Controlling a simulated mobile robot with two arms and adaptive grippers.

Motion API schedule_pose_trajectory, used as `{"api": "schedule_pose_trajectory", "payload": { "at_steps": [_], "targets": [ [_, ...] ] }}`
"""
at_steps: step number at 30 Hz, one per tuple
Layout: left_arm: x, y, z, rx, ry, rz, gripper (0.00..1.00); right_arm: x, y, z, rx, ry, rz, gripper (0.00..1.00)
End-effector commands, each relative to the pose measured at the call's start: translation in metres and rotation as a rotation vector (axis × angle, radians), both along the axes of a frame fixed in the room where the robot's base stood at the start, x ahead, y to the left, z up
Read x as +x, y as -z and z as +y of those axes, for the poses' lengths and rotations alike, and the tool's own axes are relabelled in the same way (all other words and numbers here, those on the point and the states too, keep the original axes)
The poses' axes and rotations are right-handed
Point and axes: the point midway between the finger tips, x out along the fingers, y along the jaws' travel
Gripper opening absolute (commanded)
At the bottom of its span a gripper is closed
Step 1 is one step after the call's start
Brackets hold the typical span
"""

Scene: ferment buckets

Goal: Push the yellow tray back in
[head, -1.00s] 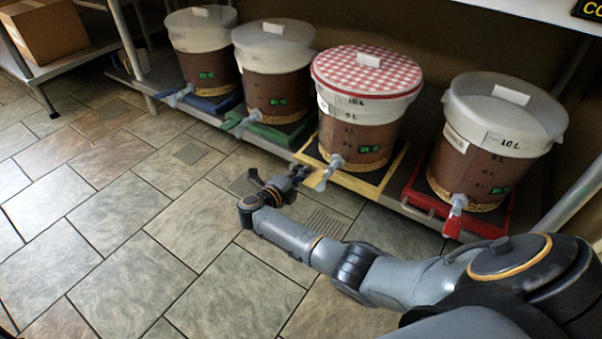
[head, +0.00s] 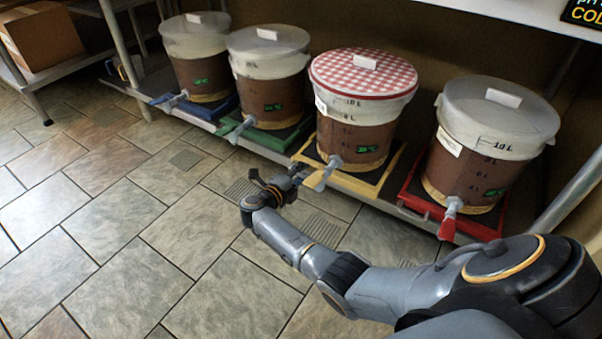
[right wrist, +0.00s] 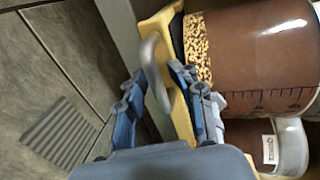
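The yellow tray (head: 374,189) lies on the low shelf near its front edge. A bucket (head: 356,138) with a red-checked lid stands on it, its tap (head: 328,172) pointing forward. My right gripper (head: 287,181) is low in front of the tray's left front corner. In the right wrist view, the tray's yellow front edge (right wrist: 158,24) bears a grey looped handle (right wrist: 150,58). The fingers (right wrist: 157,95) stand apart, one on each side of the handle; contact cannot be told. My left gripper is out of view.
The red tray (head: 412,203) with a bucket (head: 478,165) stands to the right. The green tray (head: 246,137) and blue tray (head: 228,108), also with buckets, stand to the left. A shelf post (head: 578,185) rises at right. The tiled floor (head: 130,240) in front is clear.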

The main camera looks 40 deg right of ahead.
Motion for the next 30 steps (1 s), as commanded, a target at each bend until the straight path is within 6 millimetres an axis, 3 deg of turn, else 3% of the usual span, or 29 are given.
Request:
{"api": "schedule_pose_trajectory", "payload": {
  "at_steps": [8,21,30],
  "targets": [
    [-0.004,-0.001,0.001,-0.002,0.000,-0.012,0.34,-0.002,0.000,0.004,0.002,-0.001,0.001,0.35],
    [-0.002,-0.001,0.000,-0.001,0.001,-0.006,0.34,-0.033,-0.017,0.079,0.005,-0.001,0.001,0.35],
    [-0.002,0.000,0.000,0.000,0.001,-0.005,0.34,-0.045,-0.025,0.107,0.001,0.001,0.002,0.35]
  ]
}}
